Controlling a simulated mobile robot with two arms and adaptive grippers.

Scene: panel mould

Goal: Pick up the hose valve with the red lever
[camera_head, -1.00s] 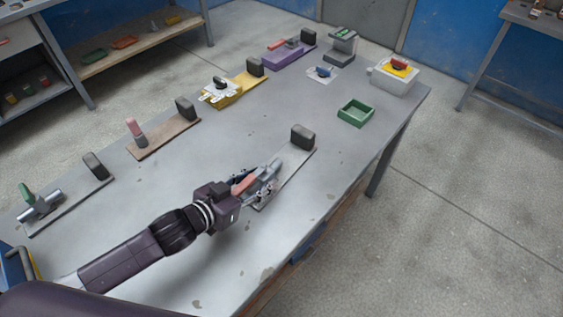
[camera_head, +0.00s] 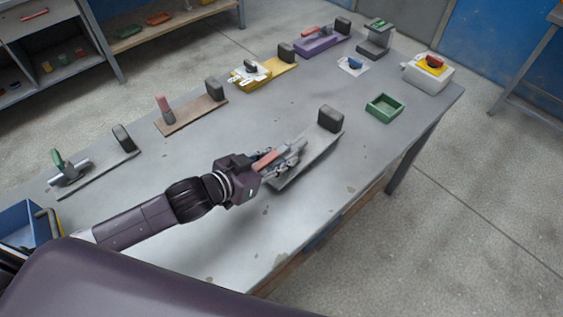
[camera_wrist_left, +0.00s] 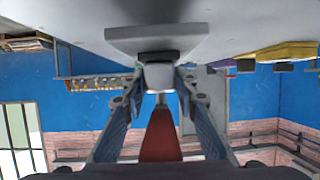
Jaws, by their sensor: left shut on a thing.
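The hose valve with the red lever (camera_head: 267,159) is a grey pipe body on a light grey plate (camera_head: 318,151) with a dark block (camera_head: 330,120) at its far end. My left gripper (camera_head: 287,160) is shut on the valve's grey body, partly hiding it. In the left wrist view, the fingers (camera_wrist_left: 159,80) flank the grey body (camera_wrist_left: 160,74), with the red lever (camera_wrist_left: 160,138) between them. The plate and block look slightly raised from the table; the gap is hard to judge. My right gripper is out of view.
Along the table's far side stand a green-lever valve (camera_head: 66,171), a brown board (camera_head: 190,117), a yellow board (camera_head: 282,68) and a purple board (camera_head: 322,42). A green tray (camera_head: 385,108) and a white box with a red knob (camera_head: 428,76) stand at right. The near table is clear.

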